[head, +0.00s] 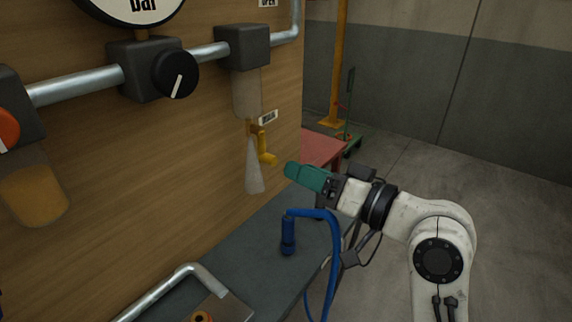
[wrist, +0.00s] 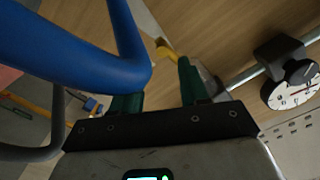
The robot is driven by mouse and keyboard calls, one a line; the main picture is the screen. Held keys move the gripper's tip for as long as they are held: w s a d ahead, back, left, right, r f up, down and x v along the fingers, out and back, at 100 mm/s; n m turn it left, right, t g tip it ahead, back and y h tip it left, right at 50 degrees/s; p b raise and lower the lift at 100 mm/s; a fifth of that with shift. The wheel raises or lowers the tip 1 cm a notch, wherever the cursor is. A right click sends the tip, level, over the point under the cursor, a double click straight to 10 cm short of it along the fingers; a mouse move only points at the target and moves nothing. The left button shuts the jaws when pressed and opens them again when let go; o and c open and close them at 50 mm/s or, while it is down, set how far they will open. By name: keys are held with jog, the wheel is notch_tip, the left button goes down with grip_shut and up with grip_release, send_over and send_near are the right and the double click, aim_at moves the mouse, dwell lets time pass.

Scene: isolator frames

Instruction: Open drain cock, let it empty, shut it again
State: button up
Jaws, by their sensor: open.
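The yellow drain cock (head: 263,148) sits under a clear, greyish bowl (head: 247,92) on the wooden panel. Its lever hangs down and angles out to the right. A pale cone (head: 254,172) widens downward below the cock; it looks like discharge, but I cannot be sure. No clear liquid level shows in the bowl. My gripper (head: 294,172) has teal fingers and is just right of and below the lever, apart from it. In the wrist view my gripper (wrist: 158,84) is open and empty, with the yellow lever (wrist: 166,50) beyond the fingertips.
A blue hose (head: 322,213) loops below my gripper and crosses close in the wrist view (wrist: 75,45). A black knob (head: 176,74), an amber bowl (head: 34,195) and a dial gauge (wrist: 292,90) are on the panel line. A bent metal tube (head: 180,276) stands over the grey bench.

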jog(key=v, duration=0.3)
jog(key=shift+s+d, duration=0.2)
jog(key=shift+s, duration=0.05)
jog(key=s+d+f+m+g+h+p, duration=0.2)
jog(key=s+d+f+h, duration=0.25)
jog(key=f, duration=0.65)
jog(key=s+d+f+m+g+h+p, duration=0.15)
jog(key=s+d+f+h, duration=0.35)
jog(key=f, duration=0.5)
jog(key=s+d+f+g+h+p, duration=0.2)
jog(key=s+d+f+g, duration=0.1)
jog(key=s, duration=0.8)
jog(key=s+d+f+g+h+p, duration=0.2)
jog(key=s+d+f, duration=0.4)
jog(key=s, duration=0.5)
jog(key=shift+s+d+f+m+g+h, duration=0.2)
jog(key=shift+s+d+m+g+h, duration=0.2)
jog(key=shift+d+g, duration=0.4)
jog(key=shift+w, duration=0.15)
